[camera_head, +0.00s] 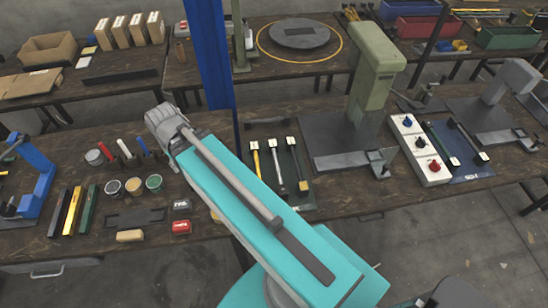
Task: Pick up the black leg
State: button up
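Several small bars could match the black leg. A plain black bar (59,212) lies on the left of the near bench, beside a yellow bar (73,211) and a dark green bar (88,209). On the dark mat in the middle, a black-shafted piece (295,163) lies right of a white one (276,166) and a yellow one (257,162). I cannot tell which is the leg. My teal arm reaches over the bench's front edge, its grey joint above the bench. I cannot make out my gripper's fingers, and nothing held shows.
A green press (375,65) stands right of the mat, near a white button box (420,152). Small cups (133,186), red and black blocks and a blue clamp-like tool (37,178) lie left. A blue post (208,50) rises behind my arm. The floor in front is clear.

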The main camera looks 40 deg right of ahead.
aim_at(303, 186)
jog(key=k, duration=0.5)
jog(key=z, duration=1.05)
jog(key=i, duration=0.45)
jog(key=z, duration=0.05)
